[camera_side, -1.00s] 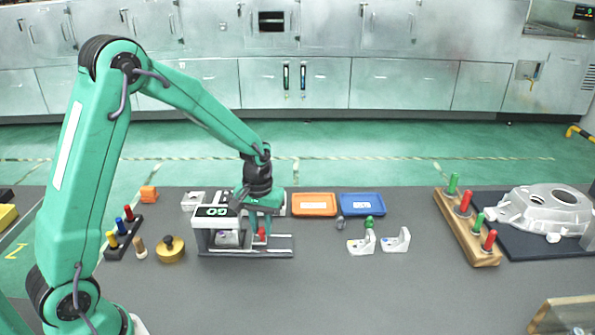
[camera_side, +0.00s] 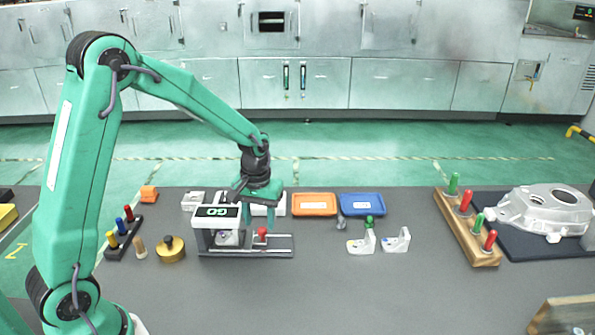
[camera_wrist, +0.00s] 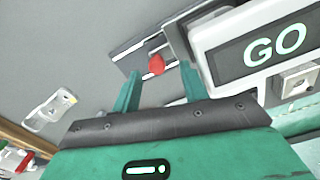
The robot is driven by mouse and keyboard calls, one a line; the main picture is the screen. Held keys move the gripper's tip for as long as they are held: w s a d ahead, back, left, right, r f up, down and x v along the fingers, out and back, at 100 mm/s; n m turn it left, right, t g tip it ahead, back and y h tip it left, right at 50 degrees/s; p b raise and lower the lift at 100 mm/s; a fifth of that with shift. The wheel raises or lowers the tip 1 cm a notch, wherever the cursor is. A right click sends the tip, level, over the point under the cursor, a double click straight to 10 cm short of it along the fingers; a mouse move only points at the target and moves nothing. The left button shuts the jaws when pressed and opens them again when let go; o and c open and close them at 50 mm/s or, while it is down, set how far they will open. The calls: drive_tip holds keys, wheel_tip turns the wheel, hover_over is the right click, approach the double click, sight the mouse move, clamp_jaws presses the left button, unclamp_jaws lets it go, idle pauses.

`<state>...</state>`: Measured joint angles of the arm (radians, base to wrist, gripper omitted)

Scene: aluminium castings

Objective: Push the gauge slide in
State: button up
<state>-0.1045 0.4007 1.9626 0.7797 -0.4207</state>
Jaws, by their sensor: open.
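The gauge (camera_side: 203,240) is a white housing with a lit GO display (camera_side: 217,211), on a dark grooved base. Its slide has a red knob (camera_side: 262,233), standing on the track just right of the housing. A pale part (camera_side: 228,239) sits under the housing, partly hidden. The display also shows large in the wrist view (camera_wrist: 275,45). My gripper (camera_side: 260,222) is above the track, over the knob. In the wrist view, its two green fingers (camera_wrist: 160,68) are spread with the red knob (camera_wrist: 155,65) beyond and between their tips, not gripped.
An orange tray (camera_side: 314,213) and a blue tray (camera_side: 344,210) lie behind to the right. Two white castings (camera_side: 396,240) stand right of the gauge. A brass weight (camera_side: 171,256) and a peg rack (camera_side: 115,250) are on the left. The front table is clear.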

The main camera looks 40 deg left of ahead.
wheel_tip(320, 180, up, 6)
drive_tip(key=shift+f, duration=0.15)
idle(0.5)
drive_tip(key=s+d+r+m+t, duration=0.2)
drive_tip(key=s+r, duration=0.4)
drive_tip(key=s, duration=0.3)
drive_tip(key=s+d+r+m+t, duration=0.2)
drive_tip(key=s+r, duration=0.4)
drive_tip(key=s, duration=0.4)
drive_tip(key=shift+d+r+m+t, duration=0.15)
drive_tip(key=shift+d+m+t, duration=0.05)
drive_tip(key=shift+m+t, duration=0.7)
drive_tip(key=shift+s, duration=0.1)
idle(0.5)
